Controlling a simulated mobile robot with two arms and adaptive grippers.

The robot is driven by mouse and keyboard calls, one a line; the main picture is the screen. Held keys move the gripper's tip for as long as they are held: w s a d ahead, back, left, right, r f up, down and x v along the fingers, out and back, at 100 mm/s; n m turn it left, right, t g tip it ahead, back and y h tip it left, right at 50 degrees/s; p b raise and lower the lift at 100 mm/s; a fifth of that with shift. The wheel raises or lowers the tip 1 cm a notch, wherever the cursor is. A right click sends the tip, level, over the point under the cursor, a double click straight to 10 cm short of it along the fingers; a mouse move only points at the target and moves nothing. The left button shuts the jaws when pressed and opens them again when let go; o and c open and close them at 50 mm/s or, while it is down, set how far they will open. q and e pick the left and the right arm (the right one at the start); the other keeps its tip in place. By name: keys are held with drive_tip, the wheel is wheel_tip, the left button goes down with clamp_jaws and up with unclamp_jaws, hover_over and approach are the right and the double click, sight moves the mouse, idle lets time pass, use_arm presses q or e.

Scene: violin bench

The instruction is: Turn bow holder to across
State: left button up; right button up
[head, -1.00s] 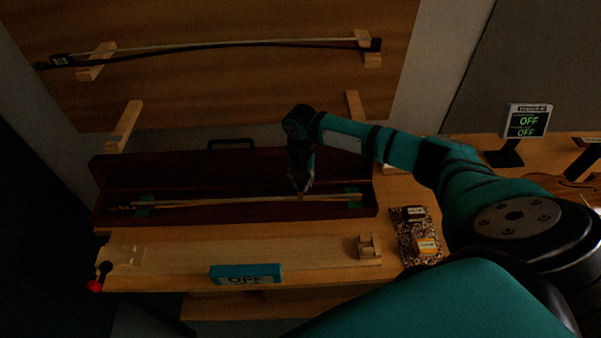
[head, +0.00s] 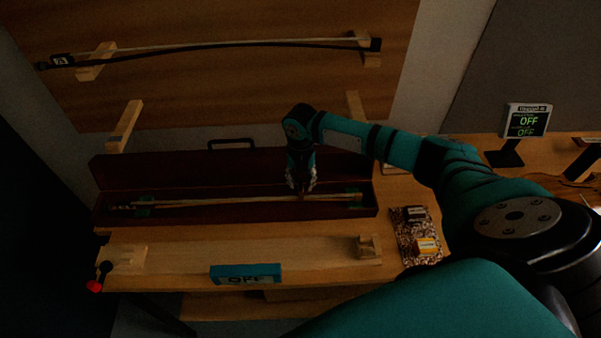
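A bow (head: 230,201) lies lengthwise in the open dark red case (head: 180,217), with green patches near both its ends. My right gripper (head: 301,188) points down into the case, over the right half of the bow. Its two fingertips are at the bow's height. A small light piece, possibly the bow holder, shows at the fingertips, but the fingers cover most of it. I cannot tell how it is turned or whether the fingers grip it. My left gripper is not in view.
Another bow (head: 220,46) rests on wooden pegs on the back panel. A speckled tray (head: 408,237) with small boxes is right of the case.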

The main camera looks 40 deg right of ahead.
sight(301, 182)
wheel_tip(301, 182, up, 12)
idle(0.6)
idle(0.5)
